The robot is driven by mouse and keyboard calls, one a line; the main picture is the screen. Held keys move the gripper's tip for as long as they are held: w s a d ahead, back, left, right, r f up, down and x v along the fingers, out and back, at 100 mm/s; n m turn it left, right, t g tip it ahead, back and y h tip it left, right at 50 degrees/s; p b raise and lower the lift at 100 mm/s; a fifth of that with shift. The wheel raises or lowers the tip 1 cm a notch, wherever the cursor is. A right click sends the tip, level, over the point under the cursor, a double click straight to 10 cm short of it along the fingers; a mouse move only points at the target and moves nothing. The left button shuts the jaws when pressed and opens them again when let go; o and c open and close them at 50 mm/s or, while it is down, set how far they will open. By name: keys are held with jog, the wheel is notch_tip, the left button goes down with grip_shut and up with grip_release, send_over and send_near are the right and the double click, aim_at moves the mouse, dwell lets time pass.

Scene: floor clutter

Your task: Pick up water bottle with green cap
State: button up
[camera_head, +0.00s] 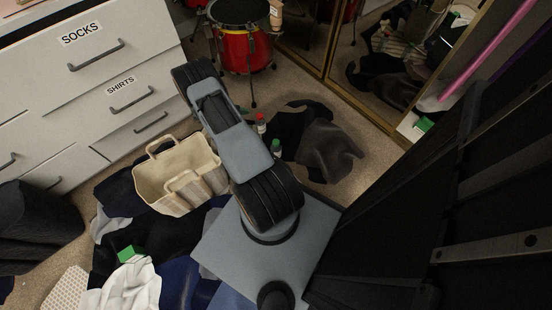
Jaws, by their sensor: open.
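A small bottle with a green cap (276,148) stands on the carpet just right of my arm, near the picture's middle. Its lower part is partly hidden by my arm. Another bottle with a red cap (261,123) stands a little behind it. My arm rises from its grey mount and leans up and left across the picture. My gripper cannot be made out in this view.
Dark clothes (325,150) lie right of the bottles. A cream tote bag (180,175) stands left of my arm, with more clothes (130,290) in front. A white dresser (90,80), a red drum (245,50) and a mirrored door (385,60) bound the space.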

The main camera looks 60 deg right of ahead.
jog(key=n+g+h+b, duration=0.1)
jog(key=n+b, duration=0.1)
jog(key=b, duration=0.2)
send_near(276, 142)
jog(key=s+d, duration=0.1)
jog(key=d, duration=0.1)
jog(key=shift+a+f+b+x, duration=0.2)
jog(key=shift+b+x, duration=0.25)
jog(key=shift+x, duration=1)
jog(key=shift+a+f+b+x, duration=0.1)
jog(key=shift+f+b+x, duration=0.3)
jog(key=shift+x, duration=1.05)
jog(key=shift+a+f+b+x, duration=0.1)
jog(key=shift+b+x, duration=0.45)
jog(key=shift+x, duration=0.9)
jog(key=shift+a, duration=0.1)
jog(key=shift+c, duration=0.4)
jog(key=c, duration=1.1)
